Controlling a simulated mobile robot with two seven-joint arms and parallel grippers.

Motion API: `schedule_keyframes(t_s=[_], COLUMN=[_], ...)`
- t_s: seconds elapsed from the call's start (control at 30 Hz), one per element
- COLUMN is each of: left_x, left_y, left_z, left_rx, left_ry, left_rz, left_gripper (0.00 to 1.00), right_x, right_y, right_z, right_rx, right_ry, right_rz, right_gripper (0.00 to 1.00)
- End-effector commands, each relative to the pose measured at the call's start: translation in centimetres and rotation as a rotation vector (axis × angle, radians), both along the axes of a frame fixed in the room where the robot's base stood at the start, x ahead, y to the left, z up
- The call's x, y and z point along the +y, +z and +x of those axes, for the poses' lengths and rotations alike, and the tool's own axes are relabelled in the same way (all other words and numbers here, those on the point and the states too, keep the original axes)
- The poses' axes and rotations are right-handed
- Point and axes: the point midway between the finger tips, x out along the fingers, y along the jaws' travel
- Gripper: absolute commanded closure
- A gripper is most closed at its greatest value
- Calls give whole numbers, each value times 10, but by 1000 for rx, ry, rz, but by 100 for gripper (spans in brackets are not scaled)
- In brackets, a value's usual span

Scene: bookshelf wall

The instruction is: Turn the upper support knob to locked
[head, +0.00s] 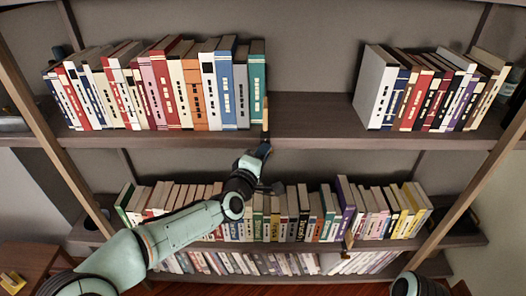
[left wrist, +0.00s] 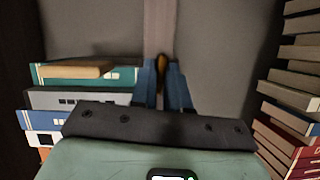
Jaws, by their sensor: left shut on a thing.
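The upper support (head: 265,114) shows in the head view as a thin tan upright beside the teal book, at the right end of the upper left book row. My left gripper (head: 264,148) is at the front edge of the upper shelf, just below this support. In the left wrist view, its two blue fingers (left wrist: 167,85) are shut on a small golden-brown piece, which looks like the upper support knob (left wrist: 161,62). The fingers hide most of it, so I cannot tell its turn position. In the head view the knob is hidden by the gripper.
The upper shelf (head: 310,132) is bare between the left row and the right book row (head: 430,90). A lower support (head: 348,241) stands at that shelf's front edge.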

Motion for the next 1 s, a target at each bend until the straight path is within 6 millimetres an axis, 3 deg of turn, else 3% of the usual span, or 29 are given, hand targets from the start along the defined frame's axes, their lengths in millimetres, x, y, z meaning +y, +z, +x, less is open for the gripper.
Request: schedule_keyframes(t_s=[0.17, 0.7, 1.0], left_x=[-1, -3, -3], left_y=[7, 11, 9], left_z=[0, 1, 2], left_rx=[-1, -3, -4], left_ry=[-2, -2, 2], left_rz=[146, 622, 778], left_gripper=[100, 100, 100], right_x=[0, 0, 0], right_y=[21, 104, 129], right_z=[-2, 37, 57], right_rx=[16, -31, -53], right_ry=[3, 3, 3], right_rz=[2, 2, 1], right_gripper=[100, 100, 100])
